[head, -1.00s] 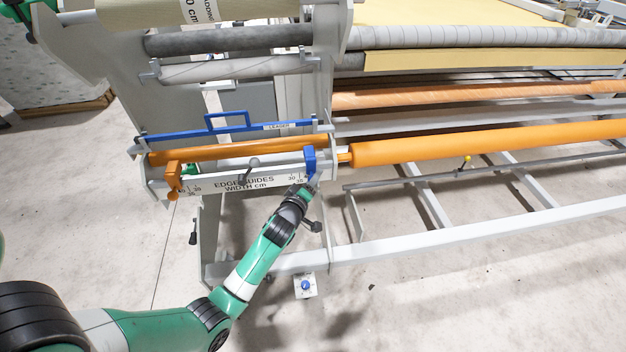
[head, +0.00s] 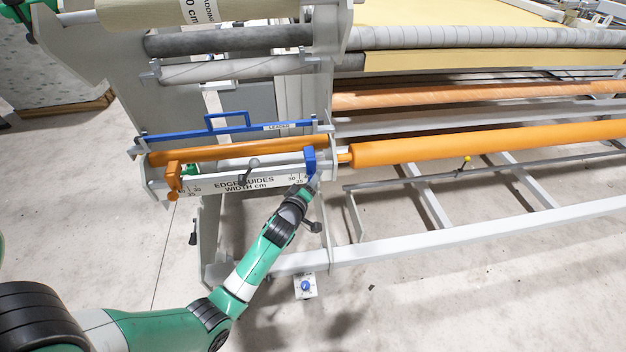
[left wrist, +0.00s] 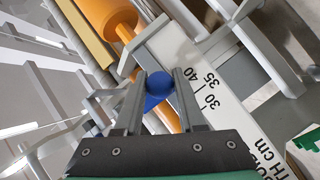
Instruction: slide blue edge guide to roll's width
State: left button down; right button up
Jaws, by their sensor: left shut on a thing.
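The blue edge guide (head: 310,159) stands at the right end of the scale bar marked "EDGE GUIDES WIDTH cm" (head: 243,184). My left gripper (head: 312,186) is shut on the guide's blue knob, which shows between its two fingers in the left wrist view (left wrist: 158,83). The scale figures 30, 35 and 40 show beside the fingers in the left wrist view (left wrist: 211,92). The orange edge guide (head: 174,176) is at the left end of the bar. An orange roller (head: 225,150) runs behind the bar. My right gripper is not in view.
A dark lever (head: 249,168) sticks up at the middle of the bar. A blue bar with a handle labelled "LEADER" (head: 230,126) lies above. A long orange roll (head: 450,145) extends right. The grey lower frame rail (head: 450,234) crosses the right side. Floor in front is mostly clear.

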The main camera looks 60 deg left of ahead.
pick_arm(q)
jog(key=shift+s, duration=0.1)
dwell(0.4)
jog(key=shift+s+a, duration=0.15)
jog(key=shift+s, duration=0.3)
jog(key=c, duration=0.5)
grip_release()
